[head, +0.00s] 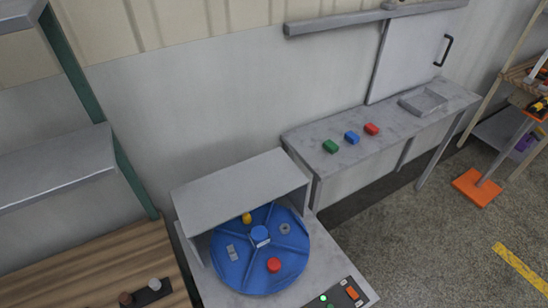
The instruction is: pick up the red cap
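The red cap (274,265), a small round red piece, lies on the near part of a round blue divided turntable (233,278). It sits in a front compartment, out in the open. Neither of my grippers shows in the head view.
A grey hood (238,190) covers the turntable's back, where a yellow piece (246,217) sits. A grey ring (285,229) and grey block (232,253) share the turntable. A control box (341,295) stands in front.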

